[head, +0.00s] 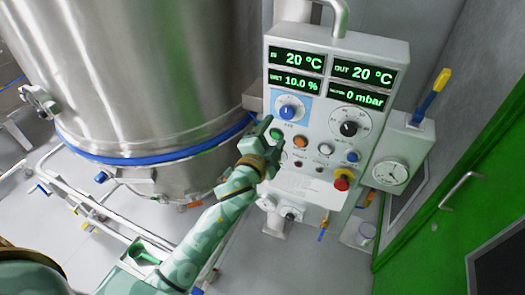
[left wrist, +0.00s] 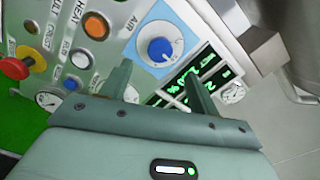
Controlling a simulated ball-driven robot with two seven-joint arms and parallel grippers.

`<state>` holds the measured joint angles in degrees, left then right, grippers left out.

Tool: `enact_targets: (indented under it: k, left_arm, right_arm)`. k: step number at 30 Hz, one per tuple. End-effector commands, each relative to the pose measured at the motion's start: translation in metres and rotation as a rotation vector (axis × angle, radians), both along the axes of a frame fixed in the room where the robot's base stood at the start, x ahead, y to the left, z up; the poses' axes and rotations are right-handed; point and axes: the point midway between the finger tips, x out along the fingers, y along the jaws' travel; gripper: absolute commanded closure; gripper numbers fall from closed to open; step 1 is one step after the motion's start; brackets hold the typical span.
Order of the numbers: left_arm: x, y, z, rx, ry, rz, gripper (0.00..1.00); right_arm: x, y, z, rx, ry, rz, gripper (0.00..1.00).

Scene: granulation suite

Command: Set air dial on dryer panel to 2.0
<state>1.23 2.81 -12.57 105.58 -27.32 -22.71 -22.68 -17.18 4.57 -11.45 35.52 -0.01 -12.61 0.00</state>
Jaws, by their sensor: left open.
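The air dial (head: 287,111) is a blue knob on a white round scale, set in a light blue square at the upper left of the dryer panel (head: 335,45). In the left wrist view the blue knob (left wrist: 158,50) is beside the word AIR; its exact setting is too small to read. My left gripper (head: 268,130) is open and empty, just below and left of the dial in the head view. In the left wrist view its two fingers (left wrist: 158,76) point toward the dial, with the knob beyond the tips and apart from them. My right gripper is not in view.
A black knob (head: 349,128) is right of the air dial. Buttons sit below, including an orange one (head: 300,142) and a red stop button (head: 342,182). Displays (head: 297,58) read 20 °C, 10.0 % and 0 mbar. A steel vessel (head: 150,70) stands left; a green door (head: 460,190) stands right.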

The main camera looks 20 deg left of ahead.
Motion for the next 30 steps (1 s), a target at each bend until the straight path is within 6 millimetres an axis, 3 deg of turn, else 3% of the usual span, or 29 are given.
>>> enact_targets:
  k: [3,10,27,30]
  left_arm:
    - [-0.031,0.001,-0.003,0.001,0.002,0.0,0.39]
    - [-0.066,0.002,-0.002,0.002,0.001,0.0,0.39]
    - [-0.073,0.003,0.0,0.001,0.0,0.001,0.39]
    - [-0.072,0.001,-0.001,-0.061,-0.001,-0.01,0.39]
  right_arm:
    - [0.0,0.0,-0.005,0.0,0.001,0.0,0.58]
    - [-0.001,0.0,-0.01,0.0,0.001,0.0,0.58]
    - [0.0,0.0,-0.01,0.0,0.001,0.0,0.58]
    - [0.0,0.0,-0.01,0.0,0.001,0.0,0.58]
